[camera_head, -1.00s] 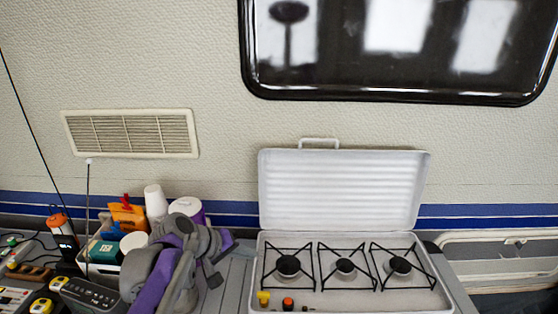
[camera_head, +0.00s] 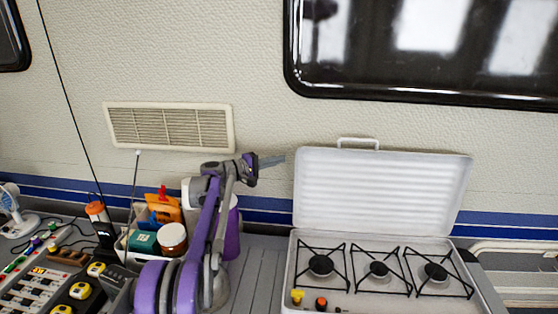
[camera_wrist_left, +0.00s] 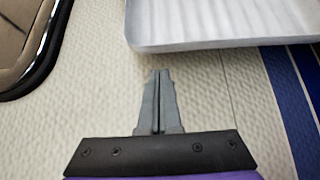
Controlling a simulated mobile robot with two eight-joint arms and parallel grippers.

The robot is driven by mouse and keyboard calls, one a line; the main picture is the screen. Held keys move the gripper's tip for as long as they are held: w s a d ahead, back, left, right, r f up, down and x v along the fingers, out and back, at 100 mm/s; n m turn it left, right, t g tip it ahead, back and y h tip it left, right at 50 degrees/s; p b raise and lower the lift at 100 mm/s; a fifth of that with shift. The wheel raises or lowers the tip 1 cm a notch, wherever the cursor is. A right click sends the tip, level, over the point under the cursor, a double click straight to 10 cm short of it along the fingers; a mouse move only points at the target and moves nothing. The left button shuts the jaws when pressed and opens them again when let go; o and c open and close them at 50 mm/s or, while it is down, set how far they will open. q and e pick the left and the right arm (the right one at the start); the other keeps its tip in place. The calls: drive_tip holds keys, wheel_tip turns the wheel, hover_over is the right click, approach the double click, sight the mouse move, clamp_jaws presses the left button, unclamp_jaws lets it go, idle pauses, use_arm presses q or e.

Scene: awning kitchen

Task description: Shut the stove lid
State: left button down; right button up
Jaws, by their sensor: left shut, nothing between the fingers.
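The white stove (camera_head: 375,290) stands on the counter with three burners under black grates. Its white ribbed lid (camera_head: 385,190) is open and stands upright at the back, with a handle (camera_head: 358,142) on its top edge. My left gripper (camera_head: 280,160) is shut and empty, just left of the lid's upper left corner and apart from it. In the left wrist view my left gripper (camera_wrist_left: 161,75) points up the picture, below the edge of the lid (camera_wrist_left: 220,25), with the wall behind. My right gripper is not in view.
A bin with an orange tool (camera_head: 165,208) and a brown-rimmed jar (camera_head: 173,238) stands left of my arm. A power panel (camera_head: 45,290) and a small fan (camera_head: 14,210) are further left. A dark window (camera_head: 420,50) is above the lid.

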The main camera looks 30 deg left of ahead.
use_arm(q)
drive_tip(key=p+x, duration=0.1)
drive_tip(key=x, duration=0.5)
drive_tip(key=shift+w+d, duration=0.2)
drive_tip(key=shift+w, duration=0.2)
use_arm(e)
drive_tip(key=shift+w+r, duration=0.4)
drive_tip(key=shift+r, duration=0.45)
